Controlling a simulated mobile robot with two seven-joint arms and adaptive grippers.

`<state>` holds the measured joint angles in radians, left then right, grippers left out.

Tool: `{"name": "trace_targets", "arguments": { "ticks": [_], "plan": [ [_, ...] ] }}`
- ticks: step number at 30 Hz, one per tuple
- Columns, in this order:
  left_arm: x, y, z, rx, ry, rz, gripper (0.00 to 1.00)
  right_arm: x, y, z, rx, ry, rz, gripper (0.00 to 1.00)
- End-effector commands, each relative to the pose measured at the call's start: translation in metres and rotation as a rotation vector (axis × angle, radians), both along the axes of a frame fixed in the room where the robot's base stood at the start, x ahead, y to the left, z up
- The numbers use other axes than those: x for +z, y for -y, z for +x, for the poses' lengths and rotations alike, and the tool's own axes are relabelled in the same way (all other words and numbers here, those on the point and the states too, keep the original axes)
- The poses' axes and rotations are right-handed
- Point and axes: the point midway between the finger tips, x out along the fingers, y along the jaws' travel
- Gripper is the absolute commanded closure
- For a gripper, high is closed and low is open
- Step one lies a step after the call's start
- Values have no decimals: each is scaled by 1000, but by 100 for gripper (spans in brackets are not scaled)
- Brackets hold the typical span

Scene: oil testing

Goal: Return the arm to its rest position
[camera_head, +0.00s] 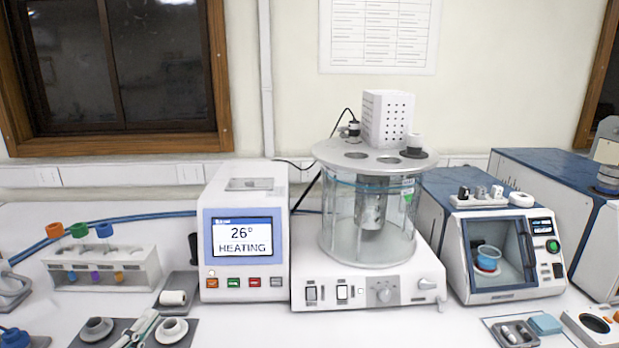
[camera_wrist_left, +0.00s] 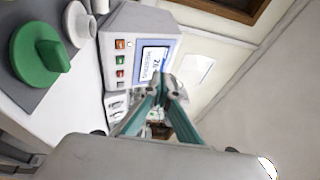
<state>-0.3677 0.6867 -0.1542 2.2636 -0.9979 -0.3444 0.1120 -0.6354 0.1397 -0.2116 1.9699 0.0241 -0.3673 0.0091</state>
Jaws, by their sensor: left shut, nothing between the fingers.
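My left gripper (camera_head: 150,318) shows in part at the lower left of the head view, in front of the heating unit. In the left wrist view its teal fingers (camera_wrist_left: 172,88) come together at the tips, shut with nothing held. The tips point towards the heating unit (camera_wrist_left: 113,50), which looks tilted there. The rest of my left arm is out of the head view. My right gripper is in neither view.
The white heating unit (camera_head: 246,287) reads 26° HEATING. A glass bath (camera_head: 340,225) stands right of it, then a blue-and-white tester (camera_head: 460,265). A tube rack (camera_head: 90,283) stands left. A green stopper (camera_wrist_left: 38,60) lies near the gripper.

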Motion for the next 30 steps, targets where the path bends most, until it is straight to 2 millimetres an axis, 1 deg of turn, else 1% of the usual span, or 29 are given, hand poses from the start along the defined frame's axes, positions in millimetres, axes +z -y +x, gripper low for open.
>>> {"name": "trace_targets", "arguments": {
  "ticks": [1, 2, 3, 5, 6, 8, 9, 11, 12, 15, 18, 27, 29, 30],
  "plan": [
    [-5, -13, -3, 88, -27, -78, 100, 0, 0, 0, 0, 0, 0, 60],
    [-10, -23, -6, 145, -47, -121, 100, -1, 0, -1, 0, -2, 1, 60],
    [-18, -35, -10, 220, -80, -173, 100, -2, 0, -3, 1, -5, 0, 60],
    [-34, -52, -20, 330, -142, -248, 100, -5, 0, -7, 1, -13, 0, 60],
    [-48, -62, -28, 400, -190, -295, 100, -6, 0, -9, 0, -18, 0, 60],
    [-69, -73, -42, 495, -270, -355, 100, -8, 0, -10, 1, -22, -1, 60],
    [-84, -78, -53, 552, -324, -386, 100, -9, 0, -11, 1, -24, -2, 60],
    [-102, -83, -68, 617, -396, -423, 100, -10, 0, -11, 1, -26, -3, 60],
    [-113, -84, -77, 652, -441, -443, 100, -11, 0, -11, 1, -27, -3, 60],
    [-135, -83, -98, 719, -540, -479, 100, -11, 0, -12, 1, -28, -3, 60],
    [-153, -80, -116, 767, -626, -502, 100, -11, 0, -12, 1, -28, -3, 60],
    [-192, -62, -167, 854, -855, -548, 100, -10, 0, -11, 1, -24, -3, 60],
    [-198, -57, -176, 865, -899, -552, 100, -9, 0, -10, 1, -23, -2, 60],
    [-204, -54, -175, 853, -905, -561, 100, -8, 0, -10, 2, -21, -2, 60]
  ]
}}
